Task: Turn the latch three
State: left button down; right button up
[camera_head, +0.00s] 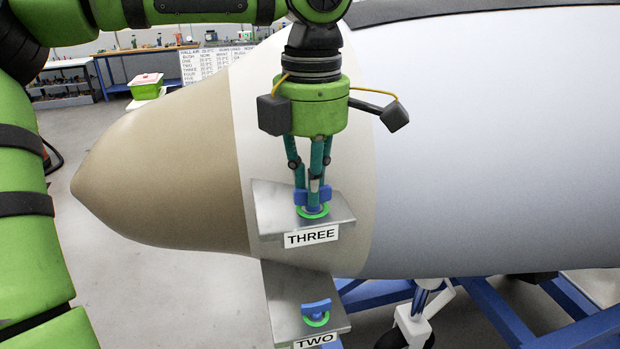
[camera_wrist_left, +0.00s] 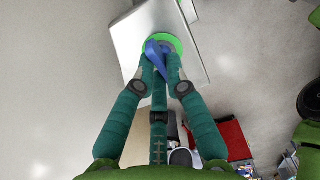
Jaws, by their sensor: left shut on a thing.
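The latch three (camera_head: 329,194) is a blue handle on a green ring (camera_head: 313,212), set on a grey metal plate (camera_head: 270,210) with a sign reading THREE (camera_head: 312,236). My left gripper (camera_head: 313,196) points down from above, its teal fingers closed around the blue handle. In the left wrist view the fingers (camera_wrist_left: 162,72) meet at the blue latch (camera_wrist_left: 152,48) over the green ring (camera_wrist_left: 174,42). The fingers hide part of the handle. My right gripper is not in view.
Below is another plate with a blue latch (camera_head: 316,308) and a sign reading TWO (camera_head: 316,341). The jet's tan nose (camera_head: 160,175) and grey body (camera_head: 490,150) fill the background. A blue stand (camera_head: 500,311) is below the jet.

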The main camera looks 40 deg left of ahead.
pick_arm(q)
jog(key=c, duration=1.2)
grip_release()
jog(key=shift+w+r, duration=0.1)
jog(key=shift+r, duration=0.1)
jog(key=shift+c, duration=0.2)
jog(key=shift+f, duration=0.1)
notch_tip(320, 180, up, 12)
jog(key=shift+d, duration=0.1)
